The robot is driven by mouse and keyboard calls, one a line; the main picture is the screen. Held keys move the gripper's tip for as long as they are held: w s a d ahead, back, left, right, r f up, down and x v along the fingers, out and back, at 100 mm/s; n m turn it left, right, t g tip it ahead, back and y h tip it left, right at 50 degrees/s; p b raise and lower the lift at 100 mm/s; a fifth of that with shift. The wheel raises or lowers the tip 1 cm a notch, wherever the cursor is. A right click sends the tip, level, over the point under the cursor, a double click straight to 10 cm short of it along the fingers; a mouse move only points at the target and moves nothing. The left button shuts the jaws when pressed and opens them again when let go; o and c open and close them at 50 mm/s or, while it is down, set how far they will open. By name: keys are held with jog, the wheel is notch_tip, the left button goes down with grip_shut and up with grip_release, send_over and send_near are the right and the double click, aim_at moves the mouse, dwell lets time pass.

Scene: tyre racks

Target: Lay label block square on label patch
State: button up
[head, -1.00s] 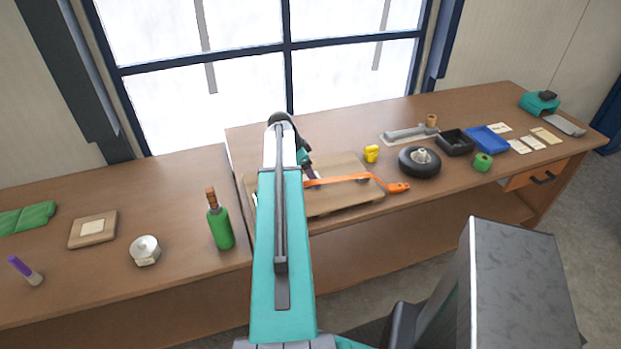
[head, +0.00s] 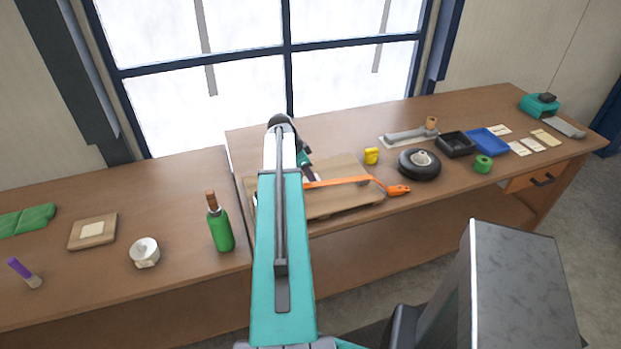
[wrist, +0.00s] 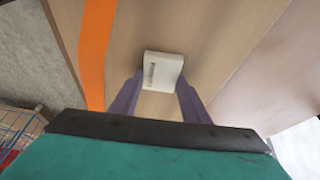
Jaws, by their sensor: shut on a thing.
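The label block (wrist: 163,71) is a small white block with dark lettering on one face. In the wrist view it sits between the purple-grey fingers of my gripper (wrist: 160,82), which are shut on it. Behind it is the wooden board (wrist: 205,35), and I cannot tell whether the block touches it. In the head view my gripper (head: 308,171) is over the back left part of that board, largely behind my arm, and the block is hidden. I cannot make out the label patch for certain beneath the block.
An orange strap (head: 340,181) crosses the board, close to my gripper's left in the wrist view. A green bottle (head: 220,228) stands left of my arm. A yellow object (head: 371,156) and a black wheel (head: 419,164) are to the right. A square board with a pale patch (head: 92,231) lies far left.

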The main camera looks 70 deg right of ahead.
jog(key=shift+r, duration=0.15)
jog(key=shift+r+b, duration=0.9)
jog(key=shift+r, duration=0.4)
jog(key=shift+a+r, duration=0.1)
jog(key=shift+r, duration=0.15)
jog(key=a+b, duration=0.1)
jog(key=a, duration=0.4)
jog(key=s+a+r+b, duration=0.1)
jog(key=a+b, duration=0.1)
jog(key=a, duration=0.3)
jog(key=a+b, duration=0.1)
jog(key=a, duration=0.4)
jog(key=shift+s+a+r+b, duration=0.3)
jog(key=shift+s+a+b, duration=0.05)
jog(key=shift+a+b, duration=0.05)
